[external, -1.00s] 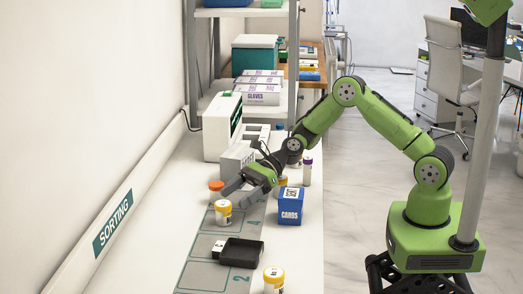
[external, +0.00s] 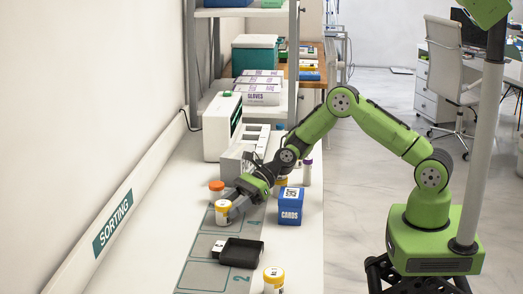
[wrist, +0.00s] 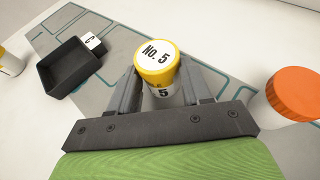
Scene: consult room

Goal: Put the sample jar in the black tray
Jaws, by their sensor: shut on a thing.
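A white sample jar with a yellow lid marked "No. 5" (wrist: 155,57) stands on the grey mat; it also shows in the external view (external: 222,212). My gripper (external: 231,211) is shut on it, with one finger on each side of the jar in the wrist view (wrist: 163,88). The black tray (external: 241,253) lies on the mat, nearer the external camera than the jar. In the wrist view the tray (wrist: 62,88) is at the upper left, looks empty, and has a small white tag with a letter at its side.
An orange-lidded jar (external: 216,190) stands just behind the held jar. Another yellow-lidded jar (external: 273,280) stands at the front, right of the tray. A blue CARDS box (external: 290,207) and a purple-capped tube (external: 308,172) stand to the right. The mat between jar and tray is clear.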

